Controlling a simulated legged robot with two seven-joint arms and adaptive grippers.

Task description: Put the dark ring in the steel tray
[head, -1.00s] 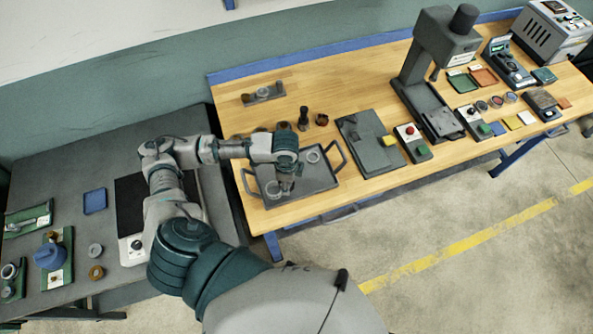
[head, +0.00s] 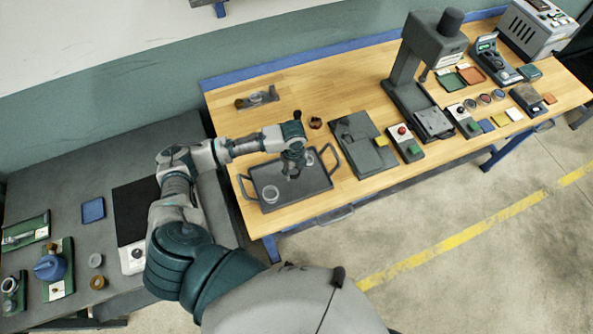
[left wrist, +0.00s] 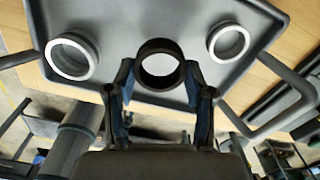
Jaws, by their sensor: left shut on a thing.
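The dark ring (left wrist: 160,45) is between the fingers of my left gripper (left wrist: 158,77) in the left wrist view, against the grey surface of the steel tray (left wrist: 118,28). In the head view my left gripper (head: 292,173) points down over the middle of the steel tray (head: 322,186); the ring there is mostly hidden by the fingers. I cannot tell whether the ring touches the tray floor. Two pale rings lie in the tray: one at its front left (head: 271,194) and one at its back right (head: 308,158). My right gripper is not in view.
The tray's raised handles (head: 248,187) stand at its ends. A small brown part (head: 316,123) and a grey holder (head: 257,98) sit behind. The grey bench with other parts is at the left.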

